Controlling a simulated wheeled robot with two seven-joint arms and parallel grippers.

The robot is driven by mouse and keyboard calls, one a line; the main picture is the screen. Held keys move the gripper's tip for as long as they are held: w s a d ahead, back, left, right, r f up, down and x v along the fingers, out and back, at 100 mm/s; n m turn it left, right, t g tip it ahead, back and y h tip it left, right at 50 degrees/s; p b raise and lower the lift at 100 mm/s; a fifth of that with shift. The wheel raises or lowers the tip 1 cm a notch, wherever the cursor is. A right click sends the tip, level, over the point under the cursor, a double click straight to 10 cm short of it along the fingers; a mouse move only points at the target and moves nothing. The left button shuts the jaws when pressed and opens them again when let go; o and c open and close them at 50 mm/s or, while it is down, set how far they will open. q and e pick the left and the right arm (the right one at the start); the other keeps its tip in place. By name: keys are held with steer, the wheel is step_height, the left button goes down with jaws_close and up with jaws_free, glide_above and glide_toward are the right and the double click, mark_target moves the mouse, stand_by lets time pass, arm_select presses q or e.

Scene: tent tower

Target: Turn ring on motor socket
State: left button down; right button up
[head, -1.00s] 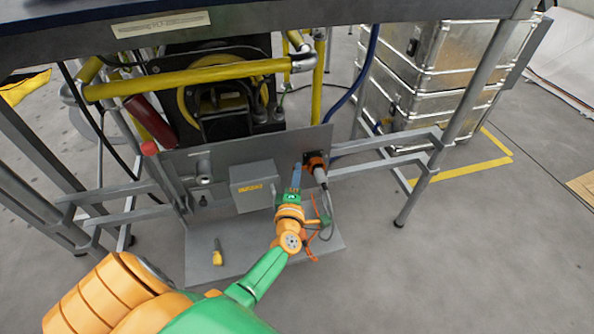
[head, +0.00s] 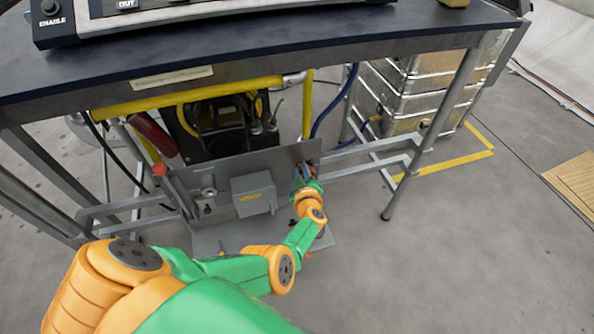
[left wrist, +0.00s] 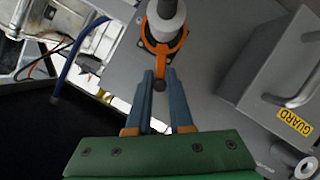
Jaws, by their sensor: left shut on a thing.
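The motor socket shows in the left wrist view as an orange ring (left wrist: 168,52) around a grey cylindrical plug (left wrist: 166,27) at the grey panel. The ring has a narrow part pointing toward my gripper. My left gripper (left wrist: 160,76) has its two blue-grey fingers on either side of that lower part, close together and shut on it. In the head view my left gripper (head: 306,170) is at the right end of the panel and hides most of the socket and ring. My right gripper is in neither view.
A grey guard box (head: 253,194) sits on the panel left of the socket; its yellow label (left wrist: 295,121) shows in the wrist view. The dark table (head: 270,50) overhangs above. A table leg (head: 440,130) and metal cases (head: 415,90) stand at right.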

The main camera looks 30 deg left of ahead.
arm_select(q)
steer(key=m+b, duration=0.1)
steer(key=w+d+m+g+b, duration=0.1)
steer(key=shift+w+d+r+m+g+y, duration=0.2)
steer(key=shift+w+m+g+y, duration=0.1)
steer(key=shift+y, duration=0.1)
steer(key=shift+w+d, duration=0.1)
steer(key=shift+w+d+r+m+y+b, duration=0.15)
steer(key=shift+m+y+b, duration=0.15)
steer(key=shift+m+b, duration=0.25)
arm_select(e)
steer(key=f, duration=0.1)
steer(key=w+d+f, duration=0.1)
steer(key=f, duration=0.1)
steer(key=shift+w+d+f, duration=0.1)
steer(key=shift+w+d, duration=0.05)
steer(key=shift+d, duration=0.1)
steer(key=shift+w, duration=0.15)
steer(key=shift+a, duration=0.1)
